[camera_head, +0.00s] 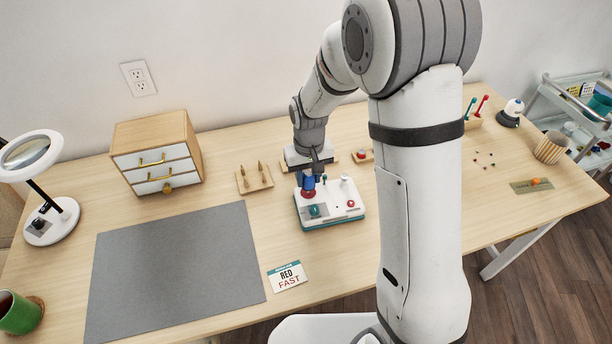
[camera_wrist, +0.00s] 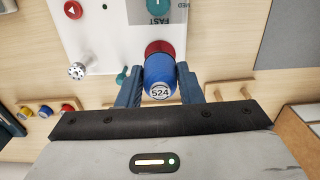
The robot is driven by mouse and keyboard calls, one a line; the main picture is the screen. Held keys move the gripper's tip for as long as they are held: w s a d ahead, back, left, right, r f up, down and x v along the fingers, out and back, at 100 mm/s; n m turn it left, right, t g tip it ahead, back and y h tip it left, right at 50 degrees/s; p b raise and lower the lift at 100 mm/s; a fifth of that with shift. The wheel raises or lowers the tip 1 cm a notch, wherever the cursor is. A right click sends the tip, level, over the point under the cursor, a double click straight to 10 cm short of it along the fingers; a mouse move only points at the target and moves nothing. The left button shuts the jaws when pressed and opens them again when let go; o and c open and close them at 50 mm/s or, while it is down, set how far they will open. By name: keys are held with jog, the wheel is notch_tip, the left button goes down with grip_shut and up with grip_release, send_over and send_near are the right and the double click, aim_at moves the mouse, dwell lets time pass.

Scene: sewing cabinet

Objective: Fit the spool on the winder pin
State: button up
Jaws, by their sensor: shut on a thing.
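My gripper (camera_wrist: 160,88) is shut on a blue spool (camera_wrist: 160,75) with a white end marked 524. The blue spool also shows in the head view (camera_head: 308,183), at the left back of the winder (camera_head: 335,214), a white box with a teal base. A round red part (camera_wrist: 158,47) lies just beyond the spool in the wrist view; in the head view it is directly below the spool (camera_head: 308,195). I cannot tell whether spool and red part touch. No pin is visible under the spool. A teal post (camera_head: 323,179) and a pale knob (camera_head: 345,178) stand nearby on the winder.
A card reading RED FAST (camera_head: 287,276) lies in front of the winder, beside a grey mat (camera_head: 178,275). A pegged wooden block (camera_head: 254,179) and a drawer cabinet (camera_head: 157,153) stand left. A small spool tray (camera_head: 361,156) is behind right. My arm hides part of the table.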

jog(key=shift+f+b, duration=1.15)
jog(key=shift+f, duration=0.3)
dwell(1.7)
jog(key=o, duration=1)
notch_tip(320, 180, up, 7)
jog(key=shift+r, duration=0.4)
